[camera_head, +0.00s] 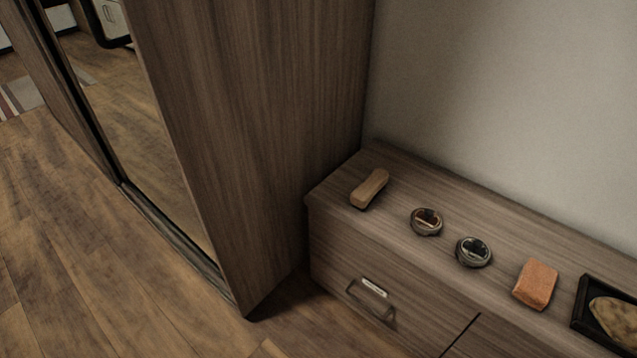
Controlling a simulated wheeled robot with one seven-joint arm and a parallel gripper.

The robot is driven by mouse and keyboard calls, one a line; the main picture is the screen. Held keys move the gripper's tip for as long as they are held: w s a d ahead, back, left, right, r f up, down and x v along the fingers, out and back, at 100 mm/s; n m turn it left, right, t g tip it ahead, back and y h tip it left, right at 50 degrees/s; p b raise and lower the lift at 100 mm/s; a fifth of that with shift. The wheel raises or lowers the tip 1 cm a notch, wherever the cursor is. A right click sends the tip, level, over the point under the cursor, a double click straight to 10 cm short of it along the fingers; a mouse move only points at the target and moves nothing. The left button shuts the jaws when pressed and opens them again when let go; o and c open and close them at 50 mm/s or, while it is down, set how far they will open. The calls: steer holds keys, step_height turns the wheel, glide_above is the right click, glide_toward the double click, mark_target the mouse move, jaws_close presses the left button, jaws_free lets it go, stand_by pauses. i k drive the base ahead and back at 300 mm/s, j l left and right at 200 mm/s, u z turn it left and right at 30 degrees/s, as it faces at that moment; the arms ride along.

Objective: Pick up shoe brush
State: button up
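A shoe brush (370,188), a tan oblong block, lies on top of the low wooden cabinet (400,173) near its left end, close to the tall wardrobe. Its bristles cannot be made out. Nothing touches it. My gripper does not show in the head view.
Two round tins (426,222) (473,252), an orange-brown block (535,284) and a dark tray (585,298) holding a tan object (614,320) sit in a row to the right. The wardrobe (250,120) stands left. A drawer handle (371,298) sticks out in front. Wooden floor (70,250) is clear.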

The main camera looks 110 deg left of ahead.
mark_target(361, 197)
steer(key=u, duration=0.5)
steer(key=j+u, duration=0.1)
steer(key=u, duration=2.35)
steer(key=i+u, duration=0.1)
steer(key=u, duration=0.4)
steer(key=i+l+u, duration=0.85)
steer(key=i+l, duration=0.05)
steer(key=l, duration=0.1)
